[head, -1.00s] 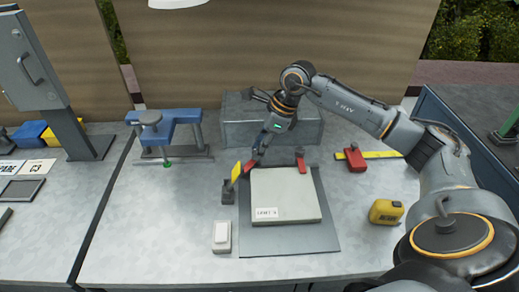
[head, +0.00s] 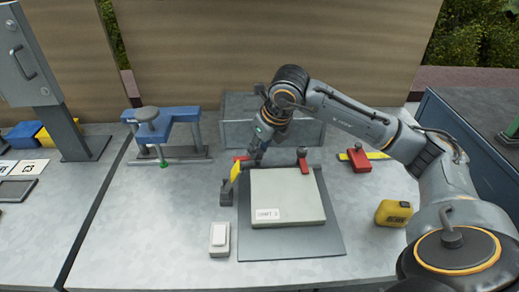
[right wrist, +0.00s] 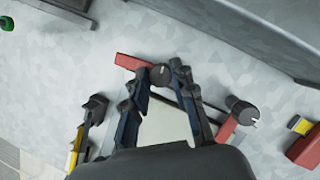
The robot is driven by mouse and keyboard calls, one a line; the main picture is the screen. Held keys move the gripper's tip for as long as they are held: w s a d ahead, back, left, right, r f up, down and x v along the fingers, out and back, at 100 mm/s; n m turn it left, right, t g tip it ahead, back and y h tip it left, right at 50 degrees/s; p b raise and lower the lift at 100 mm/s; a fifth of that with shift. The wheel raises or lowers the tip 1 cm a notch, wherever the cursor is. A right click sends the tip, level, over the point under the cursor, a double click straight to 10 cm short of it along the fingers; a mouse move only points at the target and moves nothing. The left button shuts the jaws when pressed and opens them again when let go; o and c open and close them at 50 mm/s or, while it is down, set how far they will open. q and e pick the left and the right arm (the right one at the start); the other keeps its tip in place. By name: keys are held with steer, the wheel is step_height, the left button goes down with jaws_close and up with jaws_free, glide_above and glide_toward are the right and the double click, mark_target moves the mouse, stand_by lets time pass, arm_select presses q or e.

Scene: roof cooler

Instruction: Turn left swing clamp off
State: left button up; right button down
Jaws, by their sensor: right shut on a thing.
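The left swing clamp has a red arm (head: 240,158) near the back left corner of the pale block (head: 285,194) labelled as a part. My right gripper (head: 254,159) comes down over its pivot and is shut on it. In the right wrist view the clamp's dark round knob (right wrist: 160,76) sits between the fingertips. Its red arm (right wrist: 127,61) points out to the left, away from the block. The right swing clamp (head: 303,162) stands at the block's back right, its red arm pointing toward the block. My left gripper is not in view.
A yellow-handled piece on a dark base (head: 227,193) stands close left of the block. A white switch box (head: 219,239) lies in front. A grey box (head: 235,133) is behind the gripper. A blue clamp stand (head: 165,122), red tape tool (head: 359,160) and yellow tape measure (head: 393,213) stand around.

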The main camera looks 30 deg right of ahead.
steer(key=shift+m, duration=0.6)
steer(key=c, duration=1.1)
jaws_free()
steer(key=v, duration=1.2)
steer(key=shift+a, duration=0.2)
